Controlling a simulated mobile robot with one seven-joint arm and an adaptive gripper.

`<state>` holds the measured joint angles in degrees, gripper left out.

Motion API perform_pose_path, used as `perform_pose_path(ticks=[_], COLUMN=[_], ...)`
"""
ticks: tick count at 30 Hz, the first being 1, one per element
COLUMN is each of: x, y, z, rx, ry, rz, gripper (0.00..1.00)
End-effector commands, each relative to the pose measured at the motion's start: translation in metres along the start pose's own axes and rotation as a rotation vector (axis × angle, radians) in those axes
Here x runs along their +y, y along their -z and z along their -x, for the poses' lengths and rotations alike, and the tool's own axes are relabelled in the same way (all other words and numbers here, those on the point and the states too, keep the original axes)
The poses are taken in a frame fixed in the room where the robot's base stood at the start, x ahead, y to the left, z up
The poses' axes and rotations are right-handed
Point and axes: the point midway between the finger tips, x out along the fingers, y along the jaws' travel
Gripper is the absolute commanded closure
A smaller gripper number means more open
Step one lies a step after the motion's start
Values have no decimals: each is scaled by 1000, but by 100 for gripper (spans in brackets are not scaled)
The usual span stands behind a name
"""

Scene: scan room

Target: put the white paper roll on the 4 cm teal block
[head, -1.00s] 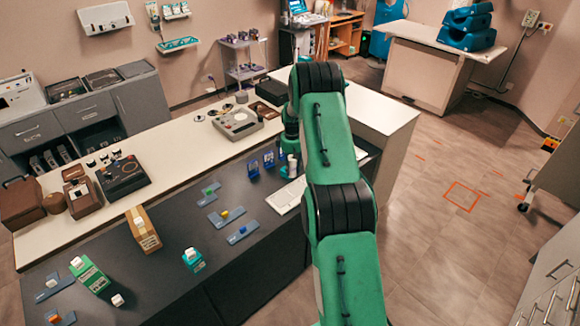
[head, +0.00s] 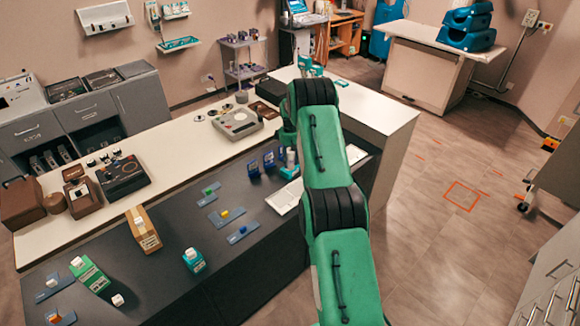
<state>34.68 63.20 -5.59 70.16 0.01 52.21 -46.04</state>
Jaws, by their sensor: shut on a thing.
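A small white upright shape that looks like the paper roll (head: 291,158) shows just left of my arm, near the far end of the dark bench mat. A small teal shape (head: 289,173), perhaps the teal block, shows directly below it. I cannot tell whether the two touch. My green arm crosses in front of this area, and its far links come down just above the white shape. My gripper's fingers are hidden behind the arm and cannot be made out.
A white sheet-like panel (head: 287,197) lies in front of the teal shape. Blue upright holders (head: 261,166) stand to its left. Blue-grey plates with small coloured blocks (head: 226,216), a teal carton (head: 194,260) and a brown carton (head: 143,229) stand further left. Dark mat lies clear between them.

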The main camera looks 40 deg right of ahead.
Motion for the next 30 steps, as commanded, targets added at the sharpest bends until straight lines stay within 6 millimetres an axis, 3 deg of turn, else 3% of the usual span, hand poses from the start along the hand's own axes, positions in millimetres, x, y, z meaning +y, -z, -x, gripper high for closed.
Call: perform_pose_path(ticks=[12,26,27,30], x=[0,0,0,0], y=[0,0,0,0], z=[-33,-38,-38,-37], rx=[0,0,0,0], ry=[0,0,0,0], rz=[0,0,0,0], gripper=[93,93,62,45])
